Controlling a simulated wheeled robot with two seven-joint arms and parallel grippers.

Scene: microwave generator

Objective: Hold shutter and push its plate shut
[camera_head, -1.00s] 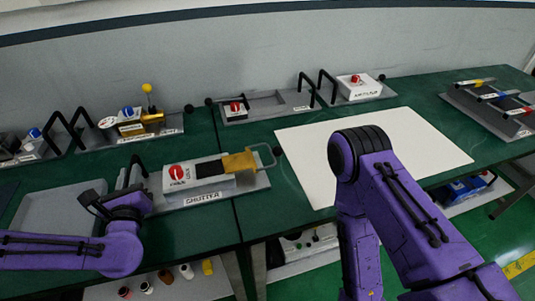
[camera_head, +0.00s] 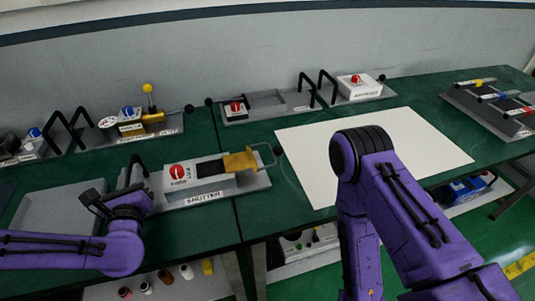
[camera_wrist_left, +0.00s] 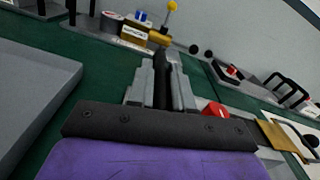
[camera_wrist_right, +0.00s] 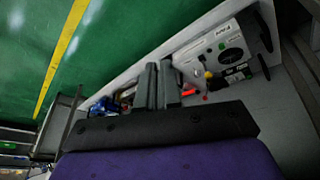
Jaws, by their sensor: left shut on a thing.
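The shutter (camera_head: 215,180) is a light grey box on a grey base marked SHUTTER, with a red knob (camera_head: 178,172) and a black top panel. Its yellow-brown plate (camera_head: 240,161) sticks out at the right end, with a wire loop handle beyond it. My left gripper (camera_wrist_left: 165,88) is shut on the shutter's black handle (camera_wrist_left: 161,68), at the shutter's left end.
A grey tray (camera_head: 62,212) lies left of the shutter. Other devices with black handles stand along the back, including a grey base with a white box (camera_head: 358,88). A white sheet (camera_head: 420,143) lies on the right bench. A shelf below holds parts.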

